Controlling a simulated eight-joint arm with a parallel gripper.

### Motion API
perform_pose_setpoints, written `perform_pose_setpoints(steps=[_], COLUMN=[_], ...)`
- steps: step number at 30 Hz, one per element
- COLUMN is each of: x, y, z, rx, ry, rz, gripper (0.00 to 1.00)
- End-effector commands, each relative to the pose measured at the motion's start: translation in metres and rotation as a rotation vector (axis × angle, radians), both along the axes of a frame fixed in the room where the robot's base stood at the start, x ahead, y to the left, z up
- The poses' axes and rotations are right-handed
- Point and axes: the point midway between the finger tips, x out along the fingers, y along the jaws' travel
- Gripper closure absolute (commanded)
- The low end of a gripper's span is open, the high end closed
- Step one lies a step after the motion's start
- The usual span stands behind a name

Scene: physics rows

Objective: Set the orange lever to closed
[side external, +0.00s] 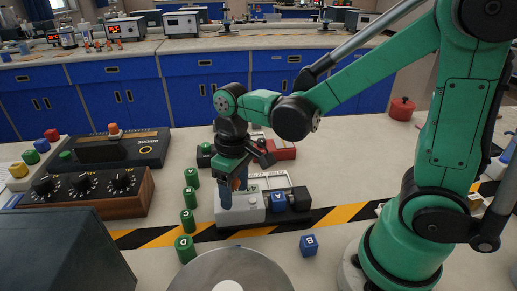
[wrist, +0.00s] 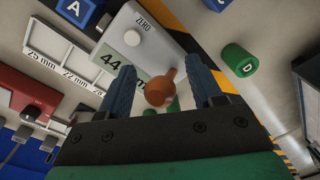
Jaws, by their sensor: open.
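In the wrist view an orange piece with a round body and a short stub (wrist: 159,92) shows between the fingers; it looks like the orange lever. Its mounting is hidden, so I cannot tell its set position. My gripper (wrist: 160,77) is open, with one blue finger on each side of the orange piece and a visible gap to each. In the side view my gripper (side external: 235,184) points down over the light grey box (side external: 240,209), and the lever is mostly hidden by the fingers. In the wrist view the grey box (wrist: 116,40) has a ZERO button and a display.
A blue lettered cube (side external: 278,202) and a black block stand right of the grey box. Several green cylinders (side external: 188,221) line its left. Another blue cube (side external: 308,245) stands in front. A wooden knob box (side external: 88,190) is at left, a red pot (side external: 402,109) behind.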

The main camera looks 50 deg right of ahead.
Motion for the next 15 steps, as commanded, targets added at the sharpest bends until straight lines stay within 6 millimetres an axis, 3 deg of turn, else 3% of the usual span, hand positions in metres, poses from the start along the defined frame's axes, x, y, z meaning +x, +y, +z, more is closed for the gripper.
perform_pose_setpoints(steps=[11,15], x=[-0.0004,-0.0004], y=[0.0002,0.0002], z=[-0.007,-0.0069], rx=[0.0,0.0], ry=[-0.001,-0.001], rz=[0.0,0.0], gripper=[0.41,0.75])
